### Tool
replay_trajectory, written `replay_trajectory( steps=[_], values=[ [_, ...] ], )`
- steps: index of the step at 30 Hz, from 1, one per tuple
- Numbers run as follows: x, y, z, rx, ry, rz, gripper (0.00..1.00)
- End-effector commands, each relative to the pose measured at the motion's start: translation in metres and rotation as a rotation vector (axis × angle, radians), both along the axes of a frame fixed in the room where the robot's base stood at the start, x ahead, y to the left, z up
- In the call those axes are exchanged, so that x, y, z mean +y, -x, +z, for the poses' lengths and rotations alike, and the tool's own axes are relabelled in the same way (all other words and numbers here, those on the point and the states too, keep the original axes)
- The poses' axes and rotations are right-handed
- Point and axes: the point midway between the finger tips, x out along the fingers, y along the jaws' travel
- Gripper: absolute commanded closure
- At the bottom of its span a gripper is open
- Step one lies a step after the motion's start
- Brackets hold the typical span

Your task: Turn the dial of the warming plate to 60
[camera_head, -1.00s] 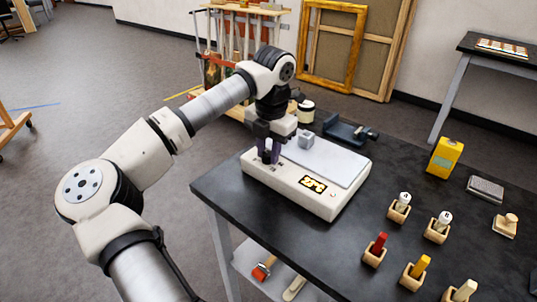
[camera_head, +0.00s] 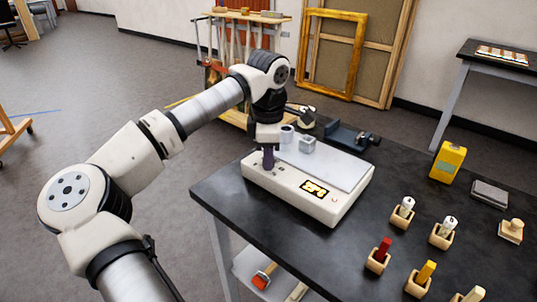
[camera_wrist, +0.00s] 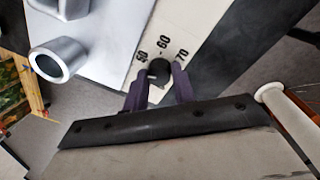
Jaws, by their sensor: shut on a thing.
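The warming plate (camera_head: 330,207) is a white box with a pale grey top on the dark table. Its lit yellow display (camera_head: 314,188) is too blurred to read surely. The black round dial (camera_wrist: 159,68) shows in the wrist view, beside printed marks 50, 60 and 70. My gripper (camera_head: 268,158) points down over the plate's left front. In the wrist view my gripper (camera_wrist: 159,80) has its dark purple fingers shut on the dial, one on each side. A small light mark shows on the dial's left side; its exact setting is unclear. The arm hides the dial in the head view.
A metal cylinder (camera_wrist: 52,62) and a grey block (camera_head: 307,145) stand on the plate's top. A dark vise-like tool (camera_head: 350,136) lies behind it. A yellow can (camera_head: 447,161) and several tools in wooden holders (camera_head: 376,260) stand to the right.

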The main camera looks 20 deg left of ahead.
Motion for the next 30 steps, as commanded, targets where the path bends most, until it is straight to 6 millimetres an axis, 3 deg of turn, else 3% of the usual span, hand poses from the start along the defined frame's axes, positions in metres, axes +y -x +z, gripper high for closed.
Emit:
replay_trajectory(
  steps=[30],
  values=[
    [0.0018, -0.0018, 0.0019, -0.005, 0.000, -0.962, 0.97]
  ],
)
